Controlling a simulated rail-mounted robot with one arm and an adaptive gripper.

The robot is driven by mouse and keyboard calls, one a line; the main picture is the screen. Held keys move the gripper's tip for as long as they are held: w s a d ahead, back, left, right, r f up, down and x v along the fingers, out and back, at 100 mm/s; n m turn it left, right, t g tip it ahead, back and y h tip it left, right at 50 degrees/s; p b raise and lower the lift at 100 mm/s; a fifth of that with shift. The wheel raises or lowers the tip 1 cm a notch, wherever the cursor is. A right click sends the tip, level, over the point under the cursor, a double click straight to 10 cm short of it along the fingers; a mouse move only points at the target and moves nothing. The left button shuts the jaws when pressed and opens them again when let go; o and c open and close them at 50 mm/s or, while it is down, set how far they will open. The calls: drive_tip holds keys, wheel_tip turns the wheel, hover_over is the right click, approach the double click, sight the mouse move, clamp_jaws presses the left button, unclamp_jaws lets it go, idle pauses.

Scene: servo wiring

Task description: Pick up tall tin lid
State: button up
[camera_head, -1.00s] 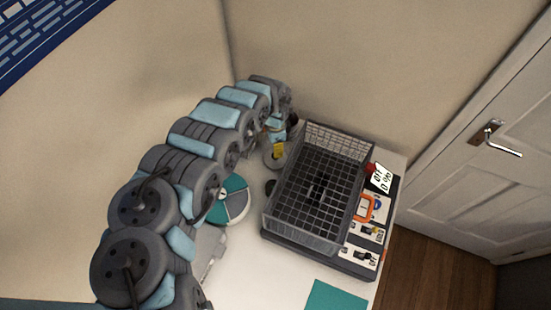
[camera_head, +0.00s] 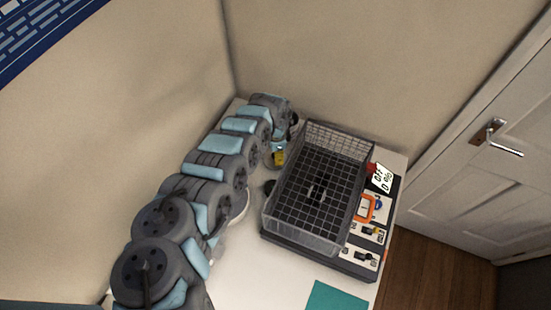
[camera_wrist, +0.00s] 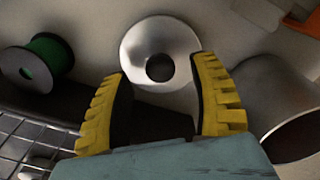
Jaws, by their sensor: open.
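The tall tin lid appears to be the round shiny metal disc (camera_wrist: 183,37) with a dark round knob or hole at its middle, at the top centre of the wrist view. My gripper (camera_wrist: 162,68) is open, its yellow ridged fingers spread either side of the disc's near part. Nothing is held between them. I cannot tell whether the fingers touch the disc. An open metal tin (camera_wrist: 262,88) lies or stands tilted in view to the right, its mouth dark. In the head view my gripper (camera_head: 279,157) is by the basket's far left side, and my arm largely hides the lid.
A green spool (camera_wrist: 47,62) is left of the lid. A wire basket (camera_head: 318,190) sits on a dark unit with switches, close beside my gripper. An orange item (camera_wrist: 301,20) is at upper right. The teal mat (camera_head: 336,297) lies at the front; walls close the back.

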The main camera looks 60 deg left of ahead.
drive_tip(key=shift+f+b, duration=0.3)
drive_tip(key=shift+f, duration=0.85)
clamp_jaws()
